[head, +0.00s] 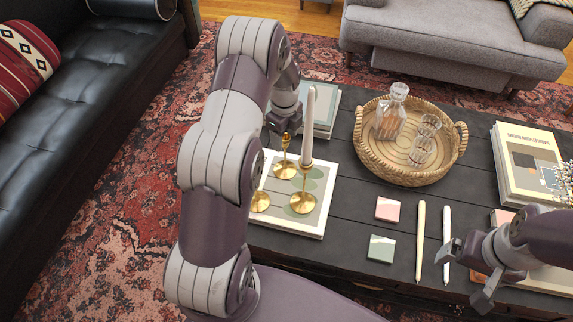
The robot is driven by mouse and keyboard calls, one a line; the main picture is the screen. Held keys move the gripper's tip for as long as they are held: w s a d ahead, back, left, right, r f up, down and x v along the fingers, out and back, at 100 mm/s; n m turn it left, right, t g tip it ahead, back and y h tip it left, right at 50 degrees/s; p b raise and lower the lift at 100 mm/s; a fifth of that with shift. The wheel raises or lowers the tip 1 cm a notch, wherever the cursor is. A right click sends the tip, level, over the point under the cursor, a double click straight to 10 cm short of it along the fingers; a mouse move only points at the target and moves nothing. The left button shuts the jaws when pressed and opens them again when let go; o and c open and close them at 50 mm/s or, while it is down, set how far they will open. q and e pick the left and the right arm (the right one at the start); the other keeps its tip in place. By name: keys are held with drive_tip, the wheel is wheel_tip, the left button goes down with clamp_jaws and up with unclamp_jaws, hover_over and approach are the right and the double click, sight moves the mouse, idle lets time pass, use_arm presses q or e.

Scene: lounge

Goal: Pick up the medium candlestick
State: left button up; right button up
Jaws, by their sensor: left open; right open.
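Several brass candlesticks stand on a white-bordered board or book on the dark table. One brass candlestick (285,168) stands at the back without a candle. Another (303,201) in front of it holds a tall white candle (308,128). A third (261,201) is at the left, mostly hidden by my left arm. Which is the medium one is hard to tell, as heights are partly covered. My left gripper (284,127) is open at the top of the back candlestick, pointing down; its fingers are partly hidden. My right gripper (465,279) is open and empty over the table's front right.
A round wicker tray (365,160) holds a glass decanter (391,118) and glasses. Books (530,165) lie at right, more (322,112) behind the candlesticks. Pink (388,209) and green (381,249) squares and two loose candles (420,240) lie on the table (345,225).

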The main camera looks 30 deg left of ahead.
sight(285, 146)
use_arm(q)
wheel_tip(285, 146, down, 5)
drive_tip(key=shift+r+b, duration=0.1)
drive_tip(key=shift+b, duration=0.3)
clamp_jaws()
idle(1.1)
